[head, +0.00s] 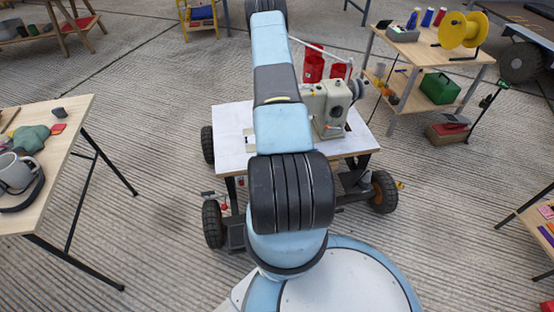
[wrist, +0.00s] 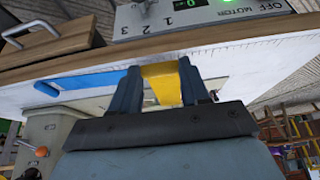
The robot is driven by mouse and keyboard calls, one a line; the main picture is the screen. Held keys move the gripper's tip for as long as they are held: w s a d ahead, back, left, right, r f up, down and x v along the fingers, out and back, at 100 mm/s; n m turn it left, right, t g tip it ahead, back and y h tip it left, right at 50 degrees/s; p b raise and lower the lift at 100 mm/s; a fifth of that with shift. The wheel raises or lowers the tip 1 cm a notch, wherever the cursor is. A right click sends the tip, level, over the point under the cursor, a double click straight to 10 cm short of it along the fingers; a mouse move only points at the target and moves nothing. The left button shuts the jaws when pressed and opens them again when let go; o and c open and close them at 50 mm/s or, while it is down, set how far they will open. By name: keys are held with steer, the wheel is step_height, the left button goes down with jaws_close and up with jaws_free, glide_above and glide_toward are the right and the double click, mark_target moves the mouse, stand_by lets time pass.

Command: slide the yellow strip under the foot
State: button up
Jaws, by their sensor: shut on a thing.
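My gripper (wrist: 160,72) is shut on the yellow strip (wrist: 163,88), which shows between its two dark fingers in the wrist view. The fingers are close to the pale, tilted work surface (wrist: 245,62). A cream sewing machine (head: 328,110) stands on the white-topped cart (head: 230,128) in the head view. A cream body, likely the same machine, shows at lower left in the wrist view (wrist: 45,126). I cannot make out the foot or the strip's far end. In the head view my own arm hides my gripper and the strip.
A blue strip or plate (wrist: 88,79) lies left of the fingers. A control box marked OFF MOTOR (wrist: 200,17) and a wooden box with a handle (wrist: 50,45) are at the top. Red containers (head: 313,68) stand behind the machine. Open floor surrounds the cart.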

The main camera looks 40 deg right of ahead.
steer(key=shift+w+d+f, duration=0.35)
steer(key=shift+w+d, duration=0.25)
steer(key=shift+w, duration=0.35)
steer(key=shift+w+d+f, duration=0.35)
steer(key=shift+w+d, duration=0.2)
steer(key=shift+w, duration=0.4)
steer(key=shift+w+d+f, duration=0.35)
steer(key=shift+w+d, duration=0.25)
steer(key=shift+w, duration=0.35)
steer(key=o, duration=1.2)
steer(key=v, duration=1.3)
steer(key=shift+r, duration=0.3)
steer(key=shift+a, duration=0.1)
